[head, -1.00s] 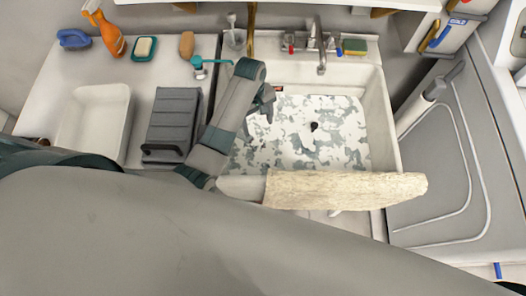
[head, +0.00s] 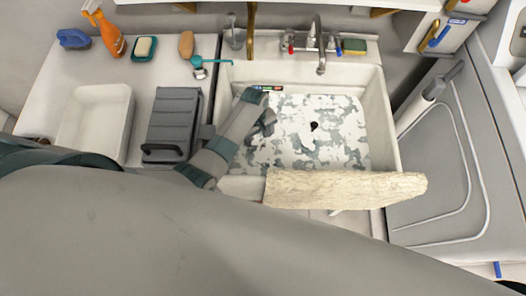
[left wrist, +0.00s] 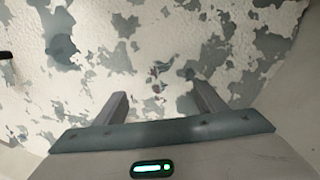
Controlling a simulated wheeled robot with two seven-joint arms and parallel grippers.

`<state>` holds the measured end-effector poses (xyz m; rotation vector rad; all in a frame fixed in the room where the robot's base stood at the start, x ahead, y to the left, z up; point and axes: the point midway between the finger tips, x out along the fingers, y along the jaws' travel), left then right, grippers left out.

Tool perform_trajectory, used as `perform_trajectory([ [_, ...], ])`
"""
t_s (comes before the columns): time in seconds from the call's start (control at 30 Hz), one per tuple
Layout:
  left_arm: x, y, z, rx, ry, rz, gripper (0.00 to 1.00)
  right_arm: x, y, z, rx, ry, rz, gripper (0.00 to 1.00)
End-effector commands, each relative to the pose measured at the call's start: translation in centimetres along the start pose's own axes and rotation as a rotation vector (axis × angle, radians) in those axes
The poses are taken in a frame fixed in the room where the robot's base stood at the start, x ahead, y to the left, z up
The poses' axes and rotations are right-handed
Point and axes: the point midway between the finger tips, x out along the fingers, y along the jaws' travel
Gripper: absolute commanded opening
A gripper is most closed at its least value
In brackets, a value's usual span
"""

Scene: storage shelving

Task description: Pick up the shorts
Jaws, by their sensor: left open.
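No piece shows clearly as shorts. A white surface with grey-green blotches (head: 335,140) covers the sink floor, with a dark spot like a drain in it; I cannot tell whether it is cloth or worn sink. A pale beige, rough, flat piece (head: 345,190) lies along the sink's front edge. My left gripper (head: 268,120) is inside the sink, over the left part of the blotched surface. In the left wrist view its two fingers (left wrist: 160,98) are apart and empty, pointing at the blotches (left wrist: 125,55). My right gripper is out of view.
The sink (head: 392,130) has raised walls and a faucet (head: 320,45) at the back. On the left counter are a grey ribbed case (head: 173,120), a white bin (head: 97,115), a spray bottle (head: 110,35) and a soap dish (head: 145,48). A grey panel (head: 440,160) stands on the right.

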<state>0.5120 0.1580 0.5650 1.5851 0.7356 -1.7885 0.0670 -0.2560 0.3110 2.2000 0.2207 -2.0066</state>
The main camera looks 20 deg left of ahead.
Motion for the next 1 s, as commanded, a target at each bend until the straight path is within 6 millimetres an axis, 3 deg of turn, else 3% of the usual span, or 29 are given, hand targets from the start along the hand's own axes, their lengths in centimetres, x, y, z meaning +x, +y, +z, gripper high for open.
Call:
perform_trajectory([
  [0.33, 0.4, 0.0, 0.1, 0.0, -0.001, -0.001, 0.64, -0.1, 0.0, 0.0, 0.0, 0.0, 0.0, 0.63],
  [0.73, 4.5, 0.2, 0.8, 0.0, -0.001, -0.002, 0.64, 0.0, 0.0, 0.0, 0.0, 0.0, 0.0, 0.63],
  [1.0, 5.2, 0.2, 0.8, 0.0, -0.001, 0.0, 0.64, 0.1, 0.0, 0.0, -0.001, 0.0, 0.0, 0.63],
])
